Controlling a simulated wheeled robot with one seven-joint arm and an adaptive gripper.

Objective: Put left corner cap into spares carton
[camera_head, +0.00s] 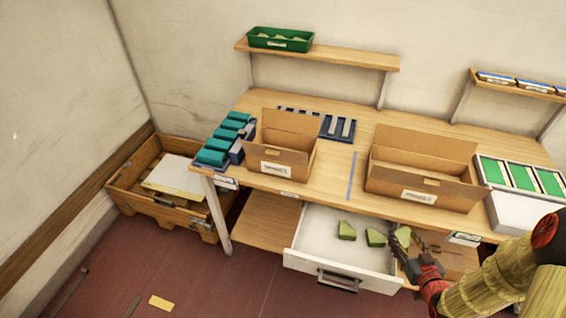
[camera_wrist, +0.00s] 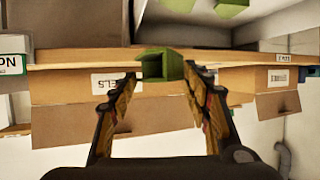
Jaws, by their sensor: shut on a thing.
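A green corner cap (camera_head: 403,236) is at the fingertips of my gripper (camera_head: 398,246), over the right side of the open white drawer. In the wrist view the held green cap (camera_wrist: 153,65) shows a hollow front and sits between the two fingertips. Two more green caps lie in the drawer, one at the left (camera_head: 346,231) and one in the middle (camera_head: 375,238). Two open cardboard cartons stand on the bench above, a smaller left one (camera_head: 270,162) and a larger right one (camera_head: 425,183). Their labels are too small to read surely.
The open drawer (camera_head: 305,235) juts out below the wooden bench (camera_head: 340,165). Teal-topped items (camera_head: 212,157) stand at the bench's left end, a tray with green panels (camera_head: 522,175) at its right. A green bin (camera_head: 280,38) is on the shelf. A wooden crate (camera_head: 160,205) stands on the floor.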

